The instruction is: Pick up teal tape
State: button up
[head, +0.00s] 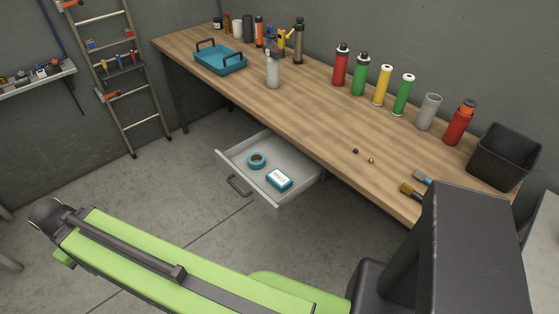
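The teal tape (257,160) is a small roll lying flat in the open drawer (237,153), on its left side. A small teal and white box (279,179) lies in the same drawer, to the right of the roll and apart from it. The drawer is pulled out from under the workbench, with a dark handle on its front. My green and black arm crosses the lower part of the head view, in front of the drawer. The fingers of my gripper do not show.
The wooden workbench (320,110) holds a teal tray (220,60), a pale bottle (273,72), several coloured bottles and a black bin (504,157). A ladder (125,75) leans at the left wall. The floor (190,190) left of the drawer is clear.

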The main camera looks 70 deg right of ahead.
aim_at(257, 166)
jog(key=z, duration=0.4)
jog(key=i, duration=1)
jog(key=u, duration=0.05)
